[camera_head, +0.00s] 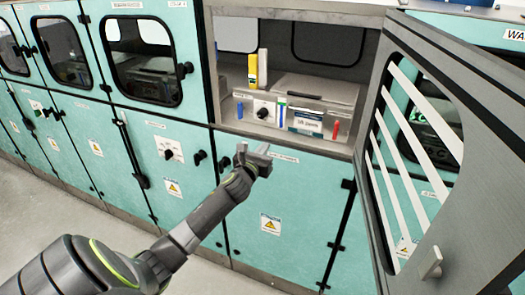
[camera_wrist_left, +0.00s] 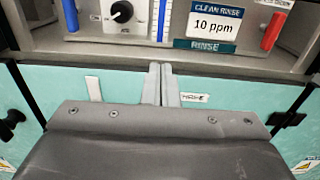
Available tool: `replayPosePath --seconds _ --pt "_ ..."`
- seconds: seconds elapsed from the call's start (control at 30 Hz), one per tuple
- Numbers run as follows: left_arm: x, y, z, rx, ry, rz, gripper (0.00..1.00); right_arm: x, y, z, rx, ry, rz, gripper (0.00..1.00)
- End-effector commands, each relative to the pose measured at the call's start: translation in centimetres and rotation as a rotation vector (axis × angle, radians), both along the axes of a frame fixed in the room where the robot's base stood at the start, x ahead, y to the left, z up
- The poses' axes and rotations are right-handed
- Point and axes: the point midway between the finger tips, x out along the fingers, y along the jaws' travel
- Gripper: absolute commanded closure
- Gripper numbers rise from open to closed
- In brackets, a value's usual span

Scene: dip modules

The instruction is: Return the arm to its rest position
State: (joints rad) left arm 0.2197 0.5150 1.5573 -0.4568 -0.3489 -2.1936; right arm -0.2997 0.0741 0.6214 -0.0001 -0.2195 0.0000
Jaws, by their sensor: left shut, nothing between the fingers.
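My left gripper (camera_head: 256,157) is shut and empty. In the head view it is in front of the teal cabinet, just below the sill of the open compartment (camera_head: 285,140). In the left wrist view my left gripper (camera_wrist_left: 161,82) has its two fingers together, pointing toward the compartment's lower edge. My left arm (camera_head: 195,225) reaches in from the lower left of the head view. My right gripper is not in view.
The compartment door (camera_head: 465,150) stands open at the right. Inside are a control box with a black knob (camera_head: 262,113), a "CLEAN RINSE 10 ppm" sign (camera_wrist_left: 216,22), a red marker (camera_wrist_left: 272,30) and a yellow bottle (camera_head: 253,70). Closed teal cabinets (camera_head: 165,120) extend left.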

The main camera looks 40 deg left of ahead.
Motion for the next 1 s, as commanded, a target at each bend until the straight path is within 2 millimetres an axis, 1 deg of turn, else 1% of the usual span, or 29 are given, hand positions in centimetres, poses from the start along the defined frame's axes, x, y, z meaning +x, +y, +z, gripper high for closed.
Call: replayPosePath --seconds 0.03,0.1,0.33,0.37,0.4,0.47,0.57,0.6,0.67,0.7,0.77,0.8,0.87,0.9,0.97,1.0 --pt "-0.3 -0.1 0.0 0.0 0.0 -0.001 1.0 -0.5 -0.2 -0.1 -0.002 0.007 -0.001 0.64" --pt "-0.5 -0.1 0.0 0.0 0.0 -0.001 1.0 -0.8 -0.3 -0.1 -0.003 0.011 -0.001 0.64" --pt "-0.7 -0.1 -0.1 -0.003 0.001 0.0 1.0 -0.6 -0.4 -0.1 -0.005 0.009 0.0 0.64" --pt "-0.7 -0.1 -0.4 -0.011 0.004 0.001 1.0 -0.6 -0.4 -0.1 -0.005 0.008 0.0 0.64" --pt "-0.8 0.0 -1.1 -0.033 0.012 0.004 1.0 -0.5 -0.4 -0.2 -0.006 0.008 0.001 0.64" --pt "-1.1 0.2 -3.0 -0.092 0.029 0.013 1.0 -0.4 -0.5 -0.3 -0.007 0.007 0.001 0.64" --pt "-2.3 0.6 -8.4 -0.274 0.076 0.047 1.0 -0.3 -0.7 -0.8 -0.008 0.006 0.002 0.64" --pt "-3.1 0.8 -11.2 -0.368 0.1 0.069 1.0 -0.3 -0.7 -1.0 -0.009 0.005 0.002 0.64" --pt "-4.6 1.0 -15.6 -0.524 0.131 0.114 1.0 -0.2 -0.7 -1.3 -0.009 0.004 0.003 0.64" --pt "-5.8 1.0 -18.5 -0.629 0.151 0.15 1.0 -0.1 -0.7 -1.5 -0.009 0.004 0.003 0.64" --pt "-7.7 1.0 -22.7 -0.781 0.174 0.212 1.0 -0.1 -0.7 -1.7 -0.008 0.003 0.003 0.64" --pt "-9.2 0.8 -25.4 -0.882 0.188 0.258 1.0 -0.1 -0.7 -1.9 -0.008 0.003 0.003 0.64" --pt "-11.6 0.6 -29.4 -1.027 0.203 0.335 1.0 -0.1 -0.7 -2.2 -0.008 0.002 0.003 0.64" --pt "-13.3 0.3 -32.0 -1.12 0.209 0.39 1.0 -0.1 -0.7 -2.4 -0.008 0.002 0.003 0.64" --pt "-16.1 -0.2 -35.7 -1.259 0.214 0.482 1.0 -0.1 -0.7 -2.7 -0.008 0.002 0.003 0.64" --pt "-18.0 -0.6 -38.0 -1.344 0.213 0.546 1.0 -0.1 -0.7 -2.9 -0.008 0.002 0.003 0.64"
